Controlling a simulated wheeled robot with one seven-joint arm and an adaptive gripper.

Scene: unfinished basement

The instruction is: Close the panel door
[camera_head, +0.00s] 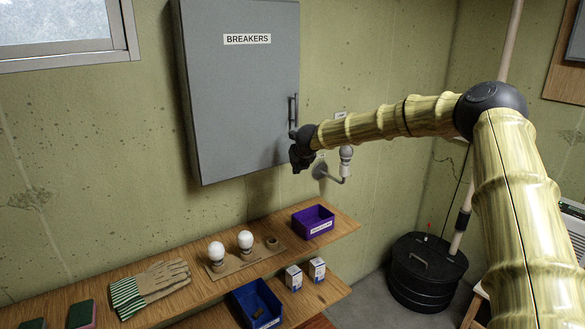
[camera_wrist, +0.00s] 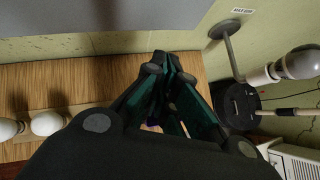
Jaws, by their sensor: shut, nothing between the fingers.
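The grey panel door (camera_head: 240,100), labelled BREAKERS, hangs on the wall and looks shut or nearly shut; I cannot tell if a small gap is left. Its dark upright handle (camera_head: 293,110) is near the right edge. My gripper (camera_head: 298,164) is at the door's lower right, just below the handle, and seems close to the door's edge; I cannot tell whether it touches. In the wrist view my gripper (camera_wrist: 167,62) has its fingers together with nothing between them. Part of a grey surface (camera_wrist: 150,15), likely the panel, shows above the fingertips.
A wall lamp with a bulb (camera_head: 346,155) sticks out right of my gripper. A black drum (camera_head: 427,272) stands on the floor at right.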

